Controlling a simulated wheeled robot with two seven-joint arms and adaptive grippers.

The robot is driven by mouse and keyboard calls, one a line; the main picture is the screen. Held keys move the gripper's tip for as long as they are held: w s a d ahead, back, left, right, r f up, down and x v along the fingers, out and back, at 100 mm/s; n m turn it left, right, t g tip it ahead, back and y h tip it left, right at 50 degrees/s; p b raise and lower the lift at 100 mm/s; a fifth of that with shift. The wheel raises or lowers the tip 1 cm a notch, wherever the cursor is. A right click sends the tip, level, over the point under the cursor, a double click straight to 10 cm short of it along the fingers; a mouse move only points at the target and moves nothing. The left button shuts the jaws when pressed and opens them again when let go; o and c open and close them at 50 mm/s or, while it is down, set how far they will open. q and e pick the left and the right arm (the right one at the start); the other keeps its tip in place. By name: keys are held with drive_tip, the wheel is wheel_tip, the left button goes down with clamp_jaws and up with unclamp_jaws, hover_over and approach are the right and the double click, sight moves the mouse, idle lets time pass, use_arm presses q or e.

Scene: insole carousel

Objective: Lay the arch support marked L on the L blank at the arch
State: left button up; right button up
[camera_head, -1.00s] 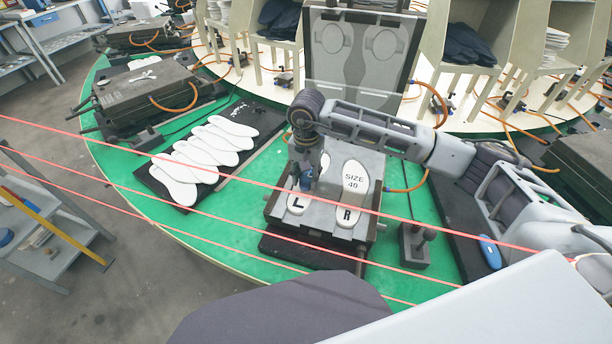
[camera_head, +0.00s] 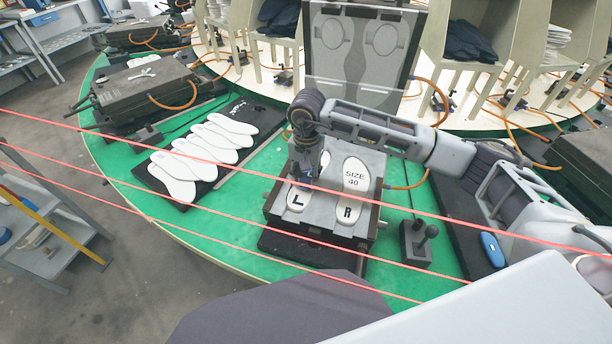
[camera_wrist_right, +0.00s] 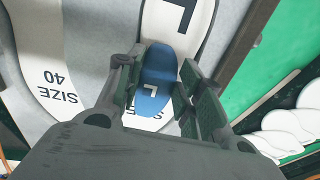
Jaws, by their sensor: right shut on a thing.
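My right gripper (camera_head: 303,178) is over the upper part of the L blank (camera_head: 297,203), a white insole in the grey mould block. In the right wrist view, the gripper (camera_wrist_right: 168,95) is shut on a blue arch support (camera_wrist_right: 157,75) marked L. The support lies over the middle of the L blank (camera_wrist_right: 190,18) and hides part of it. I cannot tell whether it touches the blank. The R blank (camera_head: 347,205), marked SIZE 40, is beside it on the right and empty. My left gripper is not in view.
Another blue piece (camera_head: 491,249) lies on a dark mat at the right. A lever box (camera_head: 416,245) stands right of the mould. Several white insoles (camera_head: 205,150) lie on a black board at the left. The mould's open lid (camera_head: 361,45) stands behind. Red lines cross the foreground.

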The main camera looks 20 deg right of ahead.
drive_tip(key=o, duration=0.8)
drive_tip(key=shift+s+f, duration=0.1)
drive_tip(key=shift+f, duration=0.25)
drive_tip(key=shift+o, duration=0.2)
drive_tip(key=shift+r, duration=0.1)
drive_tip(key=shift+r, duration=0.9)
wheel_tip(320, 180, up, 10)
drive_tip(key=shift+r, duration=0.15)
